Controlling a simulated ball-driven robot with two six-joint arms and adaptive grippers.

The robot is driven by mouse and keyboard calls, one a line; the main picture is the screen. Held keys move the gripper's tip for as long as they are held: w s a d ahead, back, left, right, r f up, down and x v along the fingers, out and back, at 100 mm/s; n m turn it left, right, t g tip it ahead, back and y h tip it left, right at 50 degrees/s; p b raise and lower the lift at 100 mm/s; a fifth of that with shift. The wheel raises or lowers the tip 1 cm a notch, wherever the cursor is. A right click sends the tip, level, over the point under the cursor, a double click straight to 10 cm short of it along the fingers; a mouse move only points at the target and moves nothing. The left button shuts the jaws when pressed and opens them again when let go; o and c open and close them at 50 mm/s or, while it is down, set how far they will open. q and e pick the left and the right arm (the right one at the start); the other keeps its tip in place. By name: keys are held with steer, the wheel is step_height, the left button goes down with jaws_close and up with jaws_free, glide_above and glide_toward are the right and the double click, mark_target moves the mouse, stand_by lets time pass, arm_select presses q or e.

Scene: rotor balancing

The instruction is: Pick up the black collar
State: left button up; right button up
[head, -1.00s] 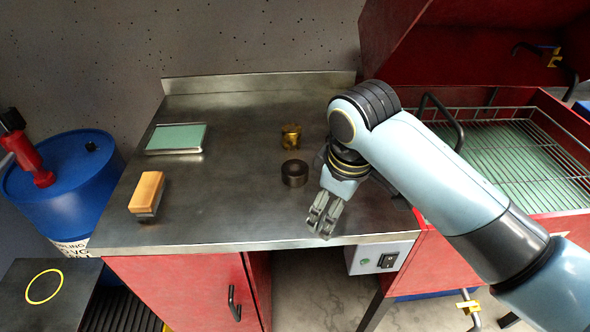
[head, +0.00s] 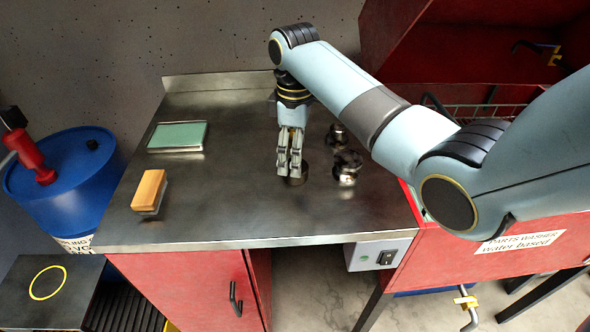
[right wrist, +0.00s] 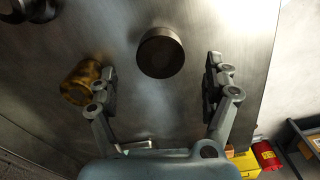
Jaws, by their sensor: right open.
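The black collar (right wrist: 160,52) is a short dark cylinder on the steel bench, seen between and a little beyond the fingertips in the right wrist view. In the head view only a dark edge of the collar (head: 303,173) shows, behind and beside the fingers. My right gripper (head: 289,173) points down over the collar; it is open and empty, with one finger on each side in the right wrist view (right wrist: 161,75). I cannot tell whether the fingertips touch the collar or the bench. My left gripper is not in view.
A brass part (right wrist: 80,82) stands close beside the left finger in the right wrist view. Dark metal parts (head: 347,168) sit right of the gripper. A green-topped tray (head: 178,136) and an orange block (head: 149,190) lie at the left. The bench's front middle is clear.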

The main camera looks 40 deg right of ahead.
step_height(320, 180, down, 5)
steer(key=shift+r, duration=0.15)
steer(key=shift+c, duration=0.3)
steer(key=c, duration=1.6)
jaws_close()
steer(key=shift+r, duration=0.2)
